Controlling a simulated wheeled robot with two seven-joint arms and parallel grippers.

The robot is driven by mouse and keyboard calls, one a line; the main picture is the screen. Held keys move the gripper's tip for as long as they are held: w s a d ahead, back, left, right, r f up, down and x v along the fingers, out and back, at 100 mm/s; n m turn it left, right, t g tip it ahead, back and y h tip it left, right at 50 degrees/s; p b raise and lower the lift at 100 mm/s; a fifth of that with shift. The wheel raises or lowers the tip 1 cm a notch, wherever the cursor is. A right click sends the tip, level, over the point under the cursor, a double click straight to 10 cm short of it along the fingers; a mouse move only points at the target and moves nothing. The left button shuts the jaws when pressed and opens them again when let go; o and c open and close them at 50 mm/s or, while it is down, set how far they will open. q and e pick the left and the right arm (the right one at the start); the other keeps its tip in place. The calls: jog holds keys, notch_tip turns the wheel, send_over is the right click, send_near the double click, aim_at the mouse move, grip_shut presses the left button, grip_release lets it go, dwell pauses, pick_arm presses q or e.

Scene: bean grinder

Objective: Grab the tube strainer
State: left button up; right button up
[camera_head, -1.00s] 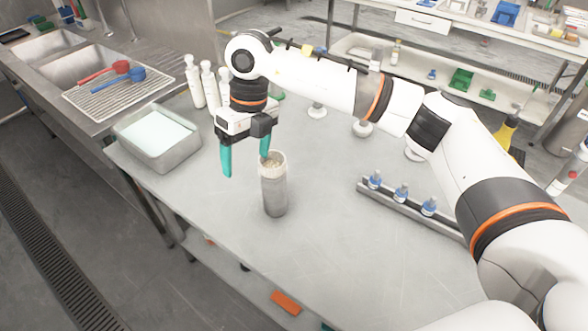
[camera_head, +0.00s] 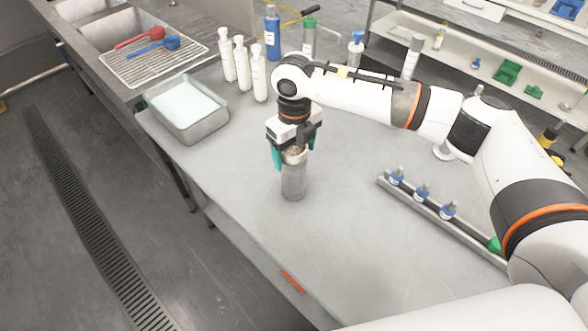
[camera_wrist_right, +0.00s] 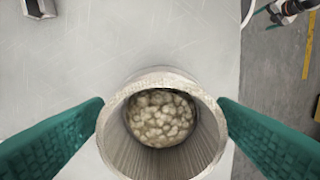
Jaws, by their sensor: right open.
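The tube strainer (camera_head: 293,182) is a grey cylinder standing upright on the metal table, with a pale rim. In the right wrist view its round mouth (camera_wrist_right: 165,160) is open, with pale lumpy pieces (camera_wrist_right: 160,118) inside. My right gripper (camera_head: 292,156) is over the tube's upper part, pointing down. Its two teal fingers (camera_wrist_right: 162,108) are open, one on each side of the tube. They look very close to its wall, but I cannot tell whether they touch it.
A metal tray (camera_head: 208,125) with pale contents lies at the table's left edge. Several white bottles (camera_head: 241,64) stand behind it. A rack (camera_head: 440,218) with blue-capped vials lies to the right. The table (camera_head: 335,240) is clear in front of the tube.

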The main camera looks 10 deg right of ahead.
jog(key=shift+f, duration=1.4)
pick_arm(q)
jog(key=shift+w+d+r, duration=0.2)
jog(key=shift+r, duration=0.35)
pick_arm(e)
jog(key=c, duration=1.4)
jog(key=shift+r, duration=0.1)
jog(key=shift+c, duration=0.2)
